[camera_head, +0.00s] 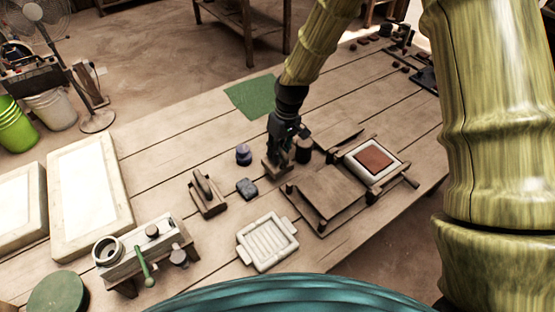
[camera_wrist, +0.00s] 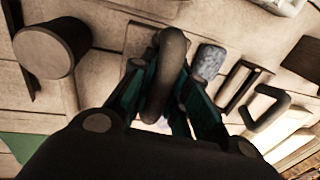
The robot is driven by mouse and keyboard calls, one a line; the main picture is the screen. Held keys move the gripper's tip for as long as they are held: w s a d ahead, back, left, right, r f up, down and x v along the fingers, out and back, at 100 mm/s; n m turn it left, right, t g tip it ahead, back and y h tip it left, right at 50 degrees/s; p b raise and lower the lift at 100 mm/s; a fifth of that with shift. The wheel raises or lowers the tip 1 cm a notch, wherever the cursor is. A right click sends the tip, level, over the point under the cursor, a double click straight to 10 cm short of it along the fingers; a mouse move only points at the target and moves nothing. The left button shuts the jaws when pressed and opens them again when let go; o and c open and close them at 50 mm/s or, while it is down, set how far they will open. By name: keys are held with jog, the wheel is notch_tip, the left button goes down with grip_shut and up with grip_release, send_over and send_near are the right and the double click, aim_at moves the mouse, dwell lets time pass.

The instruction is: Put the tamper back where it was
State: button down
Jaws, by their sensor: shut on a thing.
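My gripper (camera_head: 280,152) is low over the middle of the table, shut on the dark, rounded handle of the tamper (camera_wrist: 170,70). In the head view, the tamper's brown block-like base (camera_head: 274,167) shows under the fingers, at or very near the tabletop; I cannot tell whether it touches. A dark cylinder (camera_head: 303,151) stands just to the right of it and also shows in the wrist view (camera_wrist: 50,48). My fingers hide part of the handle.
Wooden boards (camera_head: 325,193) and a framed red-brown tile (camera_head: 374,159) lie right. A white tray (camera_head: 267,243) is in front; a green mat (camera_head: 250,96) lies behind.

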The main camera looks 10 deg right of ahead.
jog(key=shift+f+p, duration=0.4)
jog(key=shift+f, duration=1.65)
jog(key=c, duration=1.4)
grip_release()
jog(key=r, duration=0.4)
jog(key=d+r+b, duration=0.1)
jog(key=r, duration=0.3)
jog(key=d+r+b, duration=0.1)
jog(key=r, duration=0.2)
jog(key=shift+w+d+r, duration=0.1)
jog(key=shift+w+r, duration=0.3)
